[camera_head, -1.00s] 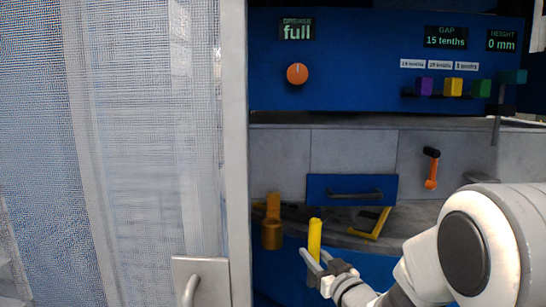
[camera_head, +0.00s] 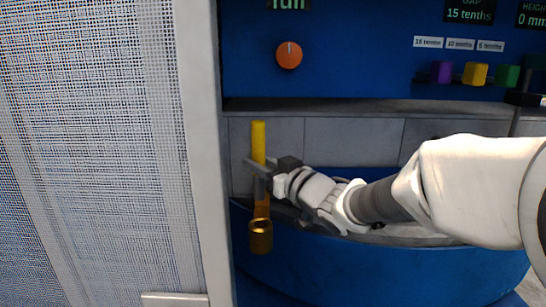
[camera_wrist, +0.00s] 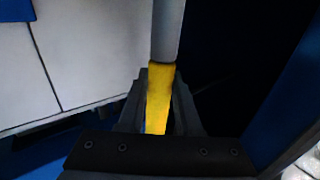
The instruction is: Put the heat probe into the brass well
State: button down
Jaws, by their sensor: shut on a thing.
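The heat probe (camera_head: 258,135) has a yellow handle and a grey shaft; it stands about upright. My gripper (camera_head: 259,166) is shut on its yellow handle, which also shows between the fingers in the wrist view (camera_wrist: 159,95); the grey shaft (camera_wrist: 168,30) extends beyond them. The brass well (camera_head: 261,238) is a short round cup below my gripper, with its open top dark inside and a brass-coloured upright piece behind it. In the head view the probe lines up above the well. Its tip is hard to make out, and I cannot tell its depth relative to the well.
A mesh screen with a pale frame (camera_head: 198,150) stands close on the left. Behind is a blue panel with an orange knob (camera_head: 289,55) and purple, yellow and green blocks (camera_head: 475,74).

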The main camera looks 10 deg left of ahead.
aim_at(262, 189)
jog(key=shift+s+d, duration=0.1)
jog(key=shift+d, duration=0.05)
jog(key=shift+f+b, duration=0.25)
jog(key=shift+b, duration=0.05)
notch_tip(262, 189, down, 5)
jog(key=b, duration=0.4)
jog(key=shift+f, duration=0.15)
jog(key=shift+f+b, duration=3.15)
jog(key=shift+f, duration=0.1)
dwell(1.1)
jog(key=c, duration=0.5)
grip_release()
jog(key=p+v, duration=0.1)
jog(key=v, duration=1.6)
jog(key=shift+s+d, duration=0.15)
